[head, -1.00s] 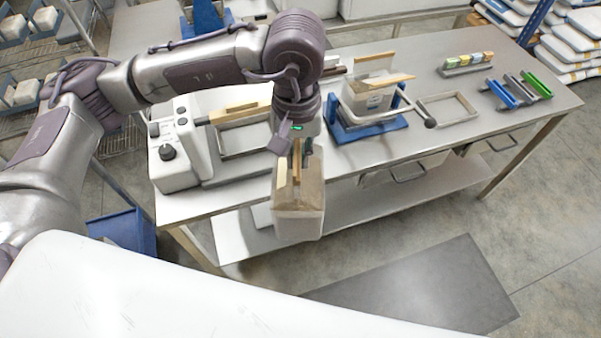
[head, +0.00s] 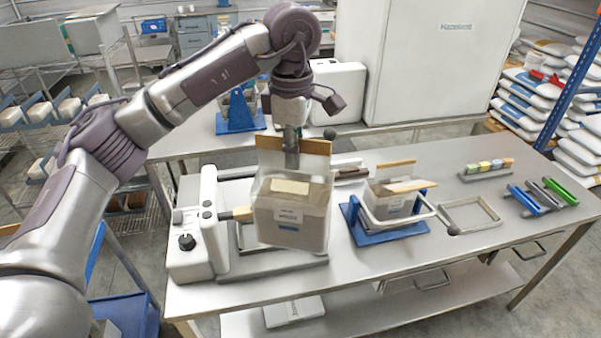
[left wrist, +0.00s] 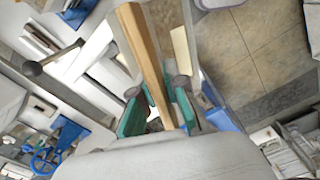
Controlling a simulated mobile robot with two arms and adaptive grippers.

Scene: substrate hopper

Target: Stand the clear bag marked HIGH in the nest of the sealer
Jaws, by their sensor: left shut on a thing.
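My left gripper (head: 292,158) is shut on the tan top strip of a clear bag (head: 288,222) with grey-brown contents. The bag hangs upright, and its small label is too small to read. In the left wrist view the gripper's teal fingertips (left wrist: 160,108) close on the tan strip (left wrist: 140,45). The white sealer (head: 196,240) stands at the left of the steel table. The bag hangs in front of the sealer's nest (head: 308,264) and hides most of it; I cannot tell the height between them. My right gripper is not in view.
A second clear bag (head: 392,196) sits in a blue stand (head: 362,236) to the right. A white box (head: 338,92) stands behind.

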